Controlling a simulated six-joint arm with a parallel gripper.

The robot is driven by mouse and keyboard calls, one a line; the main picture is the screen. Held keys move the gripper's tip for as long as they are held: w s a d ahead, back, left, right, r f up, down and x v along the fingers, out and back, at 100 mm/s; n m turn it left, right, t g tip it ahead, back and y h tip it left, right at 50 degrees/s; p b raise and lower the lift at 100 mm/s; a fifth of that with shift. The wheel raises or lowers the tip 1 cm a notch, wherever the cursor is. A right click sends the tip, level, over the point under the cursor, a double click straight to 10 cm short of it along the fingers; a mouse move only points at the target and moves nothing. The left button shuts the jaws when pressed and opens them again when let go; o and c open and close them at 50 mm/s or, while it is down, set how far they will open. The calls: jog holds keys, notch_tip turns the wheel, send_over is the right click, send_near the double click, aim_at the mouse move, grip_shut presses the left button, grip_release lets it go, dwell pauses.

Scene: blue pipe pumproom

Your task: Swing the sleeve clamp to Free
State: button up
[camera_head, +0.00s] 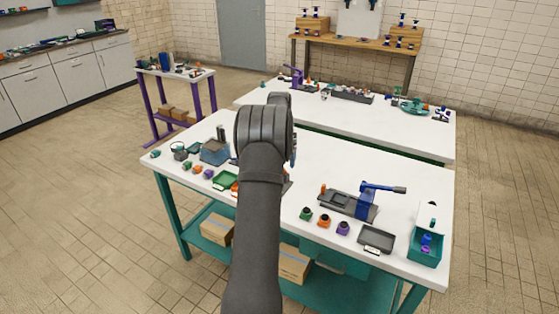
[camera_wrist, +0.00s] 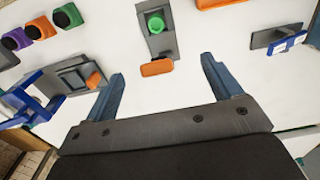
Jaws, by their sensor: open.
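A narrow grey fixture (camera_wrist: 160,28) with a round green part (camera_wrist: 156,24) and an orange tab (camera_wrist: 157,68) at its near end lies on the white bench in the wrist view. It looks like the sleeve clamp, though no label or Free mark is readable. My gripper (camera_wrist: 162,68) is open and empty. Its two blue-grey fingers are spread to either side of the orange tab, and I cannot tell its height above it. In the head view my dark arm hides the fixture and the gripper.
A grey base with a blue lever (camera_head: 380,188) stands on the bench's right, also at left in the wrist view (camera_wrist: 35,100). Small coloured blocks (camera_head: 325,221), a grey tray (camera_head: 376,239) and a teal box (camera_head: 426,246) are nearby. A blue-grey container (camera_head: 215,152) stands left.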

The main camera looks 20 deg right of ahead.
jog(key=shift+r, duration=2.8)
jog(key=shift+f, duration=0.1)
notch_tip(320, 180, down, 7)
